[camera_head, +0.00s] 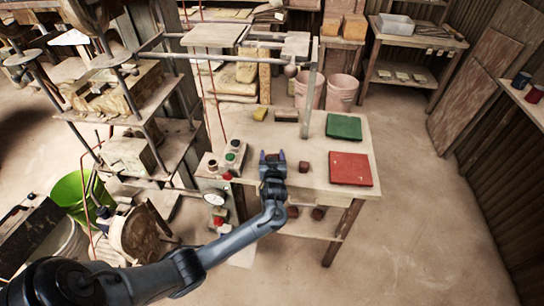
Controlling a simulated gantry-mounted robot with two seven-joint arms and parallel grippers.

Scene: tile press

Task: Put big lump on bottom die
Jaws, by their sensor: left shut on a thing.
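My left gripper (272,156) is over the front middle of the worktable, its two blue-purple fingertips around a small dark brown lump (271,158). It is shut on this lump, which the fingers mostly hide. Another reddish-brown lump (304,167) lies on the tabletop just to the right, apart from the gripper. A red square plate (350,169) and a green square plate (343,126) lie flat at the table's right side. I cannot tell for sure which part is the bottom die. My right gripper is not in view.
A metal post (308,100) rises at the back, near a yellow block (260,114). Pink buckets (342,92) stand behind.

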